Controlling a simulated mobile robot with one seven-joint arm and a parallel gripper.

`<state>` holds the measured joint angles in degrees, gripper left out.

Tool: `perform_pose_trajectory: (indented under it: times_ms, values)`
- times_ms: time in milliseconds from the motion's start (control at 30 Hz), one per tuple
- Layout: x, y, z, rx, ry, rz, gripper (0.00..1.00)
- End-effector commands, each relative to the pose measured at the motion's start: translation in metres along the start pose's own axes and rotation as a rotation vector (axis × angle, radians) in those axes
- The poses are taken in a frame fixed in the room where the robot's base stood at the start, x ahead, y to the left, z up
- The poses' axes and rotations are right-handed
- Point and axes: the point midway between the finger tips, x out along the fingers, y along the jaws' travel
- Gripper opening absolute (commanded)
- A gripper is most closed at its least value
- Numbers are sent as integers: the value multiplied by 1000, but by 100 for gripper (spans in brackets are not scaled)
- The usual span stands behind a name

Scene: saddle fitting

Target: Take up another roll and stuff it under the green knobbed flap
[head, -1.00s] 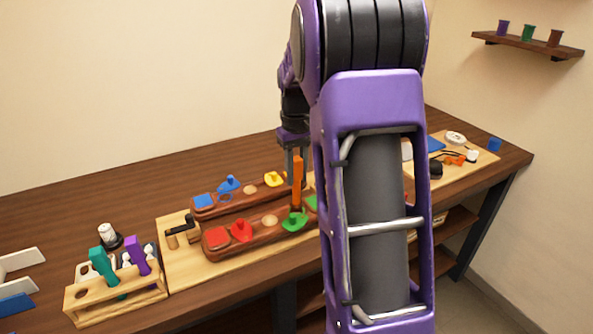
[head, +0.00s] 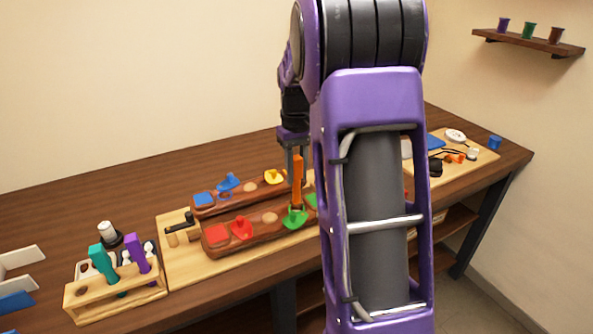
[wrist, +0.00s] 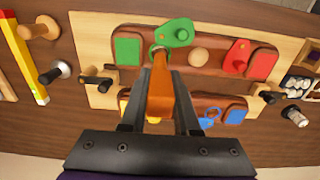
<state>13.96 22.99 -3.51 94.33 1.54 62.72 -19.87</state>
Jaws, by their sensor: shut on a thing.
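My gripper (wrist: 160,127) is shut on an upright orange bar (wrist: 160,92), which also shows in the head view (head: 298,182). The bar's far end is at the green knobbed flap (head: 295,217) on the front wooden block (head: 252,236). In the wrist view the flap (wrist: 171,33) lies just beyond the bar's end, beside a round opening (wrist: 158,50) partly covered by the bar. I cannot tell whether the bar touches the flap or enters the opening. My arm hides the right end of the blocks in the head view.
The front block also carries a red flap (head: 242,229); the rear block carries a blue flap (head: 228,182) and a yellow flap (head: 274,177). A tool rack (head: 118,295) stands at the front left. A black-handled peg (wrist: 96,80) stands left in the wrist view.

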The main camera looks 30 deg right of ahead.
Motion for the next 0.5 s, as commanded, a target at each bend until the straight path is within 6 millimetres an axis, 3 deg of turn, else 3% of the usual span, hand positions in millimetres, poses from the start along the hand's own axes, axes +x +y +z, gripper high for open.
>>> perform_pose_trajectory:
  times_ms: [500]
  values:
    - [11,0,0,0,-1,0,0]
